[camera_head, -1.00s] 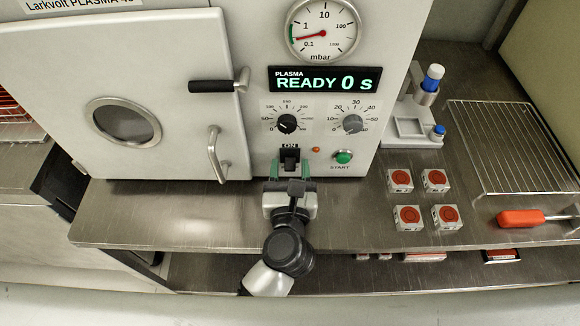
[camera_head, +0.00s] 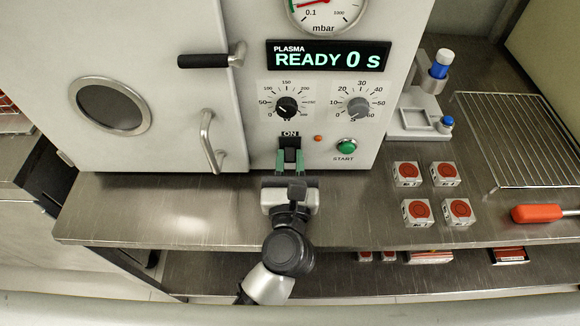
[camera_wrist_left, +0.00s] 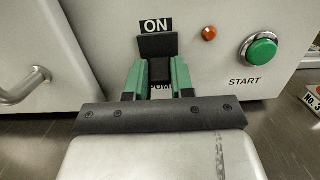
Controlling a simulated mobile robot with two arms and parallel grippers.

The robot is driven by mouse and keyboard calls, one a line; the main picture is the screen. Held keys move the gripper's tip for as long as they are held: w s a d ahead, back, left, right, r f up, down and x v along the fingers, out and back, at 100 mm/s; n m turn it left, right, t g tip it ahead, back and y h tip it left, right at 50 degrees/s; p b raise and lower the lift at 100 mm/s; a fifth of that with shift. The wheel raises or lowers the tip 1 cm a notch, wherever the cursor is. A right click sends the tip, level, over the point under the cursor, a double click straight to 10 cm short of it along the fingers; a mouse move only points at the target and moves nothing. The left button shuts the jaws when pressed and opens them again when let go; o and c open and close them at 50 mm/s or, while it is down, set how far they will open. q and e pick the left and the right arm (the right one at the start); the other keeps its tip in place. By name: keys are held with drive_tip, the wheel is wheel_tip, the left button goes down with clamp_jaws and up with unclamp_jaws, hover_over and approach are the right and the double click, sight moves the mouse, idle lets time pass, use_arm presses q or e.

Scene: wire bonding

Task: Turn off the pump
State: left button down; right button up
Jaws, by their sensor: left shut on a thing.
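The pump switch (camera_head: 290,143) is a black rocker on the front of the plasma machine, under an "ON" label. In the left wrist view the switch (camera_wrist_left: 158,45) sits straight ahead, with the "PUMP" lettering below it partly hidden. My left gripper (camera_head: 290,160) reaches the panel from below. Its green fingers (camera_wrist_left: 159,75) stand on either side of the lower part of the black switch and are shut on it. My right gripper is not in view.
A green START button (camera_head: 347,146) and a small orange lamp (camera_head: 318,138) are right of the switch. Two dials are above, and the display (camera_head: 328,56) reads "READY 0 s". A door handle (camera_head: 210,141) is left. Several small boxes (camera_head: 416,212) lie on the steel bench.

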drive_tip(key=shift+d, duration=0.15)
use_arm(q)
drive_tip(key=c, duration=1)
unclamp_jaws()
drive_tip(key=shift+o, duration=0.2)
drive_tip(key=s, duration=0.3)
drive_tip(key=s+f+b, duration=0.1)
drive_tip(key=s, duration=0.2)
drive_tip(key=s+b, duration=0.1)
drive_tip(key=s, duration=0.2)
drive_tip(key=shift+s+f, duration=0.15)
drive_tip(key=shift+f, duration=0.2)
drive_tip(key=shift+s, duration=0.75)
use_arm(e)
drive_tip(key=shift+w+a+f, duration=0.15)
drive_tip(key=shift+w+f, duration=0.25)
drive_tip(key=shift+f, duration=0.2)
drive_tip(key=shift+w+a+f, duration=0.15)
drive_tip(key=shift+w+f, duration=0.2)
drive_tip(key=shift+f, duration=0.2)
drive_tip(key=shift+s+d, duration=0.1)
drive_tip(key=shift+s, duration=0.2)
